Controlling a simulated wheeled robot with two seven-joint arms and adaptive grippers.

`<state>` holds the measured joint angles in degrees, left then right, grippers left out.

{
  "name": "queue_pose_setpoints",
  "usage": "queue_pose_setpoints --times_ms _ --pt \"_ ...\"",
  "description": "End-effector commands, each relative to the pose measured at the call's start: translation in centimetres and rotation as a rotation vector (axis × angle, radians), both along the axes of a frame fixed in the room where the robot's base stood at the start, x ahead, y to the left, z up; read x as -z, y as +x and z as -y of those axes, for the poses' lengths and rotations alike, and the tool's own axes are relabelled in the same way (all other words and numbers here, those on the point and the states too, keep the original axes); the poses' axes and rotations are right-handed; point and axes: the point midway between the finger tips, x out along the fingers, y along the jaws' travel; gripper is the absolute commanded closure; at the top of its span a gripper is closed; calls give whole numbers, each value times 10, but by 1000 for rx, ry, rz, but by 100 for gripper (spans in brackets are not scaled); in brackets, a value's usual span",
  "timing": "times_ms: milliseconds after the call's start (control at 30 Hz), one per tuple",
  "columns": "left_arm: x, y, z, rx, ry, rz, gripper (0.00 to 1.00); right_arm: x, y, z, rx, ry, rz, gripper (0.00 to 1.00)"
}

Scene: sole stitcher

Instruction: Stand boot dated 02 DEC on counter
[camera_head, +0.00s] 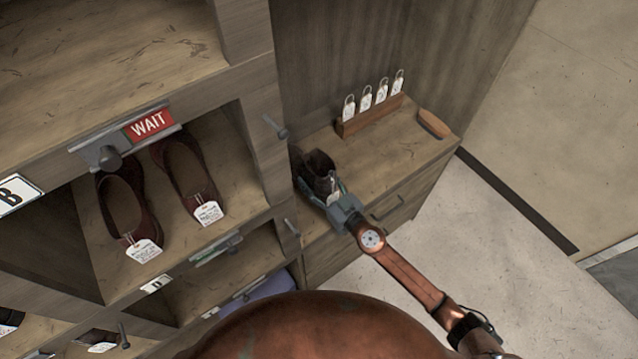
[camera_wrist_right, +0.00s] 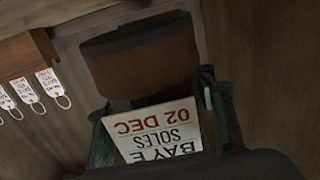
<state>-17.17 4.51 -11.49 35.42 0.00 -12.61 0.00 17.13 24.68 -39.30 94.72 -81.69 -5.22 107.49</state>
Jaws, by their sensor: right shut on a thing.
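My right gripper (camera_head: 335,195) reaches over the left part of the counter (camera_head: 385,160) and is shut on a dark brown boot (camera_head: 319,170). In the right wrist view the boot (camera_wrist_right: 140,60) sits between the green fingers (camera_wrist_right: 160,125). Its white tag (camera_wrist_right: 155,130) reads "BAYE SOLES 02 DEC", upside down in that view. The boot is at the counter's left end, beside the shelf unit's side wall. I cannot tell whether its sole touches the counter. My left gripper is in neither view.
A wooden rack (camera_head: 370,115) with several white tags stands at the counter's back. A brown-handled brush-like item (camera_head: 434,124) lies at its right end. The cubby (camera_head: 110,270) marked WAIT holds two tagged brown shoes. Mid-counter is clear.

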Motion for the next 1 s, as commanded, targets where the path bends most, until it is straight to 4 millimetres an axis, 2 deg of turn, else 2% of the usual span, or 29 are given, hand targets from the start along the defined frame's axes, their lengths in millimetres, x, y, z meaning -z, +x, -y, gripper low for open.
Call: queue_pose_setpoints --times_ms 33,167,500,933,967,1000 --pt "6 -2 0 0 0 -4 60 4 1 0 1 2 4 95" --pt "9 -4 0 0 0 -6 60 7 1 0 1 1 5 95" --pt "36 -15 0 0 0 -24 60 42 1 0 1 1 4 95" --pt "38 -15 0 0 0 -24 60 44 1 0 1 4 5 95" --pt "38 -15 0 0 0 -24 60 47 0 0 1 0 2 48" --pt "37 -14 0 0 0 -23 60 46 0 0 0 0 2 45"
